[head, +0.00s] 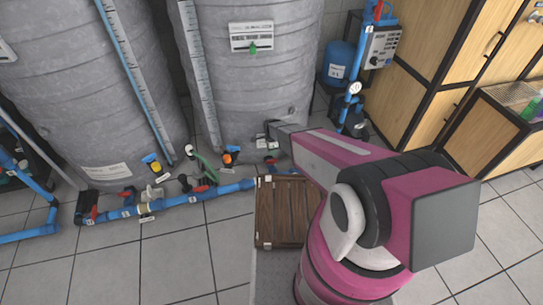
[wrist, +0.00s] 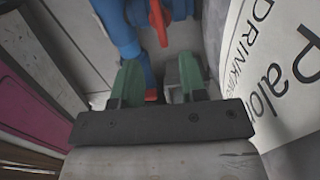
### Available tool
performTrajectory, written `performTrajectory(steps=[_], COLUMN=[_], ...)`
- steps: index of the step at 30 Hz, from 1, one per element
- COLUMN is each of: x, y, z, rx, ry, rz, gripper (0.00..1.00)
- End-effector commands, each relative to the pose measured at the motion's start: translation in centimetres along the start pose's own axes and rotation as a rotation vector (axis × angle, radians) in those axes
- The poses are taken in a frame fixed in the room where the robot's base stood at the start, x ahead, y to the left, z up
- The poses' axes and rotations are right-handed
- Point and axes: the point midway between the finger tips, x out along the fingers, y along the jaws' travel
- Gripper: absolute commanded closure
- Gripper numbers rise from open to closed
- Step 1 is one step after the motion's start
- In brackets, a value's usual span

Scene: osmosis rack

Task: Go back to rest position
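My arm reaches forward to the foot of the right grey tank (head: 250,70). My gripper (wrist: 160,78) shows at close range in the wrist view, with two green fingers standing apart and nothing held between them. A red valve handle (wrist: 158,22) on blue piping (wrist: 118,28) lies just beyond the fingertips, in line with the gap. I cannot tell whether the fingers touch the piping. In the head view the gripper is small and low against the tank, with its fingers hard to make out.
A brown wooden slatted crate (head: 282,228) sits beside my arm. Blue floor piping (head: 195,197) with valves runs left of it. Another grey tank (head: 75,90) stands at left. Wooden cabinets (head: 440,60) stand at right. Tiled floor (head: 180,262) is clear at front left.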

Motion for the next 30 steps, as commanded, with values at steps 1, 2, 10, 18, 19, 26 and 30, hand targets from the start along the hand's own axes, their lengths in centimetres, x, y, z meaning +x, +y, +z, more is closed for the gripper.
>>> performTrajectory(steps=[1,2,10,18,19,26,30], x=[-0.6,-0.8,-1.0,-1.0,-1.2,-7.2,-14.1], y=[0.1,0.1,0.0,0.0,0.1,2.7,6.1], z=[0.0,0.0,0.0,0.0,-0.1,-2.6,-5.5], rx=[0.000,0.000,0.000,-0.001,-0.004,-0.165,-0.380], ry=[0.000,0.000,0.000,0.000,0.000,0.001,0.002], rz=[-0.001,0.000,0.000,0.000,0.000,-0.004,-0.005], gripper=[0.61,0.61,0.61,0.61,0.61,0.61,0.61])
